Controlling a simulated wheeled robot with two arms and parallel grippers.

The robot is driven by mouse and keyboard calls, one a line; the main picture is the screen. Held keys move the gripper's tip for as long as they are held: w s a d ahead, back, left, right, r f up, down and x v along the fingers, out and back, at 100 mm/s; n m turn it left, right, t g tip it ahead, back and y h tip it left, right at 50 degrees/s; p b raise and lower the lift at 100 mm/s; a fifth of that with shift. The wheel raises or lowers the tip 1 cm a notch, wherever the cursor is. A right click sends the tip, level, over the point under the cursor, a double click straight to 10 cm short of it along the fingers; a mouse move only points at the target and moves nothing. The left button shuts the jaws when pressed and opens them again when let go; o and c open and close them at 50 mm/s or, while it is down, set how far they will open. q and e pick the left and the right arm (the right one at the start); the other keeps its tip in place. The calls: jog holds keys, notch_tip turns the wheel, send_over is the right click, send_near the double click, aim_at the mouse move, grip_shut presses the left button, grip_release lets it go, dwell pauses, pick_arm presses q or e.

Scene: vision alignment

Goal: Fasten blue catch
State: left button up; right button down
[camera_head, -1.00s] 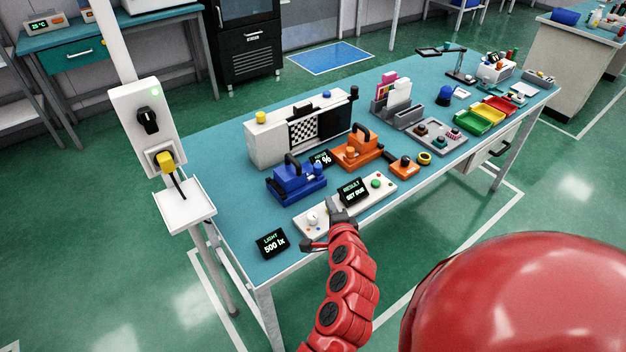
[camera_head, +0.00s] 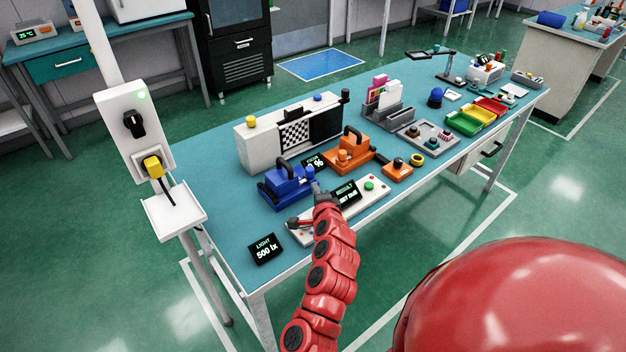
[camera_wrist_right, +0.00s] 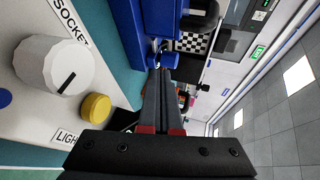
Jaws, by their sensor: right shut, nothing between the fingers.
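The blue catch unit (camera_head: 280,190), a blue block with a black handle, stands on the teal bench near its left front part. It also shows in the wrist view (camera_wrist_right: 158,20), with a small blue part just ahead of my fingertips. My right gripper (camera_head: 317,187) is at the right side of the blue unit, shut and empty. In the wrist view the fingertips (camera_wrist_right: 161,72) point at the blue part; I cannot tell whether they touch it. The hand hides part of the panel behind it. My left gripper is out of view.
An orange unit (camera_head: 350,154) stands just right of the blue one. The white panel (camera_head: 376,193) with knobs and a display lies under my right arm. A white box with a checkered panel (camera_head: 295,136) stands behind.

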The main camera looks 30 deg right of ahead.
aim_at(311, 174)
jog(key=shift+w+d+p, duration=0.15)
jog(key=shift+w+d, duration=0.1)
jog(key=shift+w, duration=0.4)
jog(key=shift+w+d+p, duration=0.1)
jog(key=shift+w+d, duration=0.2)
jog(key=shift+w, duration=0.3)
jog(key=shift+w+d+p, duration=0.15)
jog(key=shift+w+d, duration=0.1)
jog(key=shift+w, duration=0.4)
jog(key=shift+w, duration=0.15)
jog(key=shift+w+a+p, duration=0.15)
jog(key=shift+w+p, duration=0.3)
jog(key=shift+w, duration=1.05)
jog(key=shift+r, duration=0.1)
jog(key=shift+s+a, duration=0.1)
